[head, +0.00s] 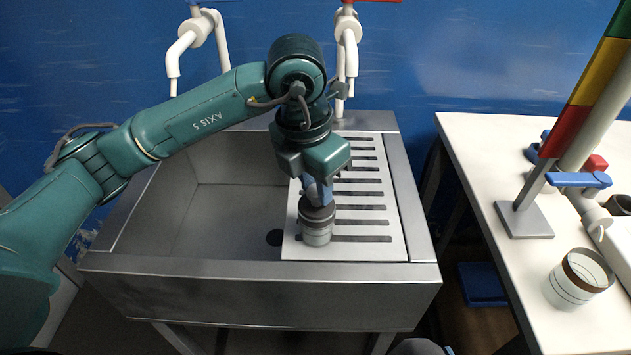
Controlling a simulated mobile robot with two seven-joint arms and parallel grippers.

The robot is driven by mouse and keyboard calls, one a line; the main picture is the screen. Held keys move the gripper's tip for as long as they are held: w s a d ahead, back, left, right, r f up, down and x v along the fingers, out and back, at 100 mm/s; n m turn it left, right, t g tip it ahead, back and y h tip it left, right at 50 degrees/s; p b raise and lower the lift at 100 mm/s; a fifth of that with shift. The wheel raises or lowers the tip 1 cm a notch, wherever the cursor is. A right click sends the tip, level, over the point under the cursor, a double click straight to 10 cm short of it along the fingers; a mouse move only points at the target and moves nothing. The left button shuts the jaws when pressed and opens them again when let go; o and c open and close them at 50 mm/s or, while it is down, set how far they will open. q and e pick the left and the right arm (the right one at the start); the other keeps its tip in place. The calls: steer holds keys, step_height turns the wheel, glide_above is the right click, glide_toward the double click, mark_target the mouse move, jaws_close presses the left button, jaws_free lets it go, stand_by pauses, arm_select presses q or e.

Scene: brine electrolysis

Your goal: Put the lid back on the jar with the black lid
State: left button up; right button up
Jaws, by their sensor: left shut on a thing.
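A small jar (316,239) with pale, banded sides stands upright on the slotted white drainboard, near its front left corner. A dark lid (317,214) is at the jar's top; from this angle I cannot tell whether it is fully seated or just resting there. My left gripper (318,196) points straight down over the jar and is shut on the dark lid. The fingertips are partly hidden by the wrist and the lid. My right gripper is not in view.
The drainboard (398,225) covers the right part of a steel sink (190,262), whose open basin lies left of the jar. White taps (345,40) rise behind. On the right table (480,150) stand a brown-rimmed glass vessel (578,280) and a stand base (524,222).

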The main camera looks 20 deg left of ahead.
arm_select(q)
steer(key=o, duration=1)
steer(key=shift+o, duration=0.8)
steer(key=o, duration=0.4)
steer(key=shift+c, duration=0.2)
steer(key=shift+r+p, duration=2)
steer(key=shift+r, duration=1.55)
steer(key=shift+c, duration=0.3)
